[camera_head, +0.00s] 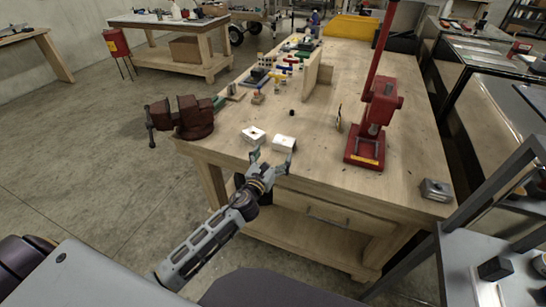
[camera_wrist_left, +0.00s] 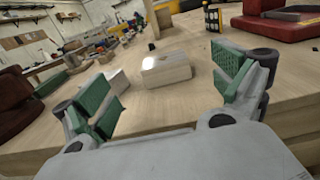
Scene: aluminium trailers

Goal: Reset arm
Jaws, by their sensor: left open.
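My left gripper (camera_head: 271,162) is at the front edge of the wooden workbench (camera_head: 330,170). Its green-padded fingers are spread wide in the left wrist view (camera_wrist_left: 165,90), with nothing held between them. A white block (camera_head: 284,143) sits on the bench just beyond the fingertips, and it also shows ahead of the open jaws in the left wrist view (camera_wrist_left: 166,70). A second white block (camera_head: 253,135) lies to its left, partly behind the left finger in the wrist view. My right gripper does not show in either view.
A red vise (camera_head: 186,118) is fixed at the bench's left front corner. A red arbor press (camera_head: 372,135) stands to the right. A small metal box (camera_head: 436,190) sits at the right front corner. Several small items and an upright board (camera_head: 314,72) are farther back. The bench's front middle is clear.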

